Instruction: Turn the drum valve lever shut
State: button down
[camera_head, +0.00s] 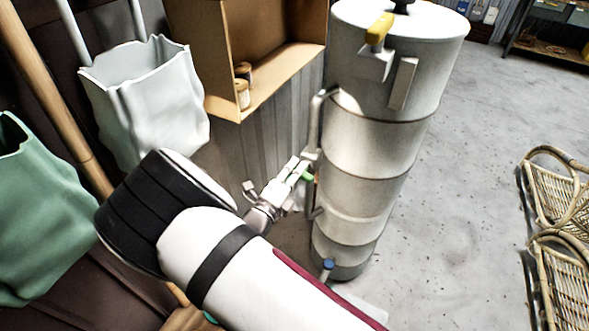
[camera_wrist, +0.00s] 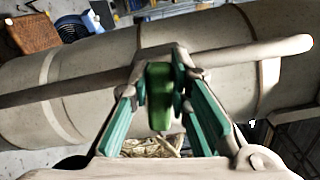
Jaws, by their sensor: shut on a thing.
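A tall pale metal drum (camera_head: 375,150) stands upright right of my arm, with a grey side pipe (camera_head: 315,120) running down its left side. A small green lever (camera_head: 307,177) shows by this pipe. My gripper (camera_head: 296,173) is at it, reaching in from the left. In the wrist view the green lever (camera_wrist: 160,100) lies between the green-padded fingers of my gripper (camera_wrist: 160,82), which are shut on it. The drum's side fills the background there, crossed by the pipe (camera_wrist: 230,57). The lever's base is partly hidden by the gripper.
A yellow handle (camera_head: 379,28) sits at the drum's top and a blue knob (camera_head: 328,264) near its foot. A cardboard-coloured box shelf (camera_head: 262,85), a white bag-like bin (camera_head: 145,95) and a green one (camera_head: 40,215) crowd the left. Rattan chairs (camera_head: 560,200) stand right; floor between is clear.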

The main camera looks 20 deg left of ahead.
jog(key=shift+w+d+n, duration=0.1)
jog(key=shift+d+n, duration=0.15)
jog(key=shift+n, duration=0.85)
jog(key=c, duration=1.5)
grip_release()
jog(key=shift+d, duration=0.1)
jog(key=shift+s+a+f, duration=0.1)
jog(key=shift+s+a, duration=0.15)
jog(key=shift+s, duration=0.15)
jog(key=s, duration=0.3)
jog(key=s+a, duration=0.1)
jog(key=s, duration=0.7)
jog(key=shift+s+a, duration=0.1)
jog(key=shift+a, duration=0.05)
jog(key=shift+r, duration=0.2)
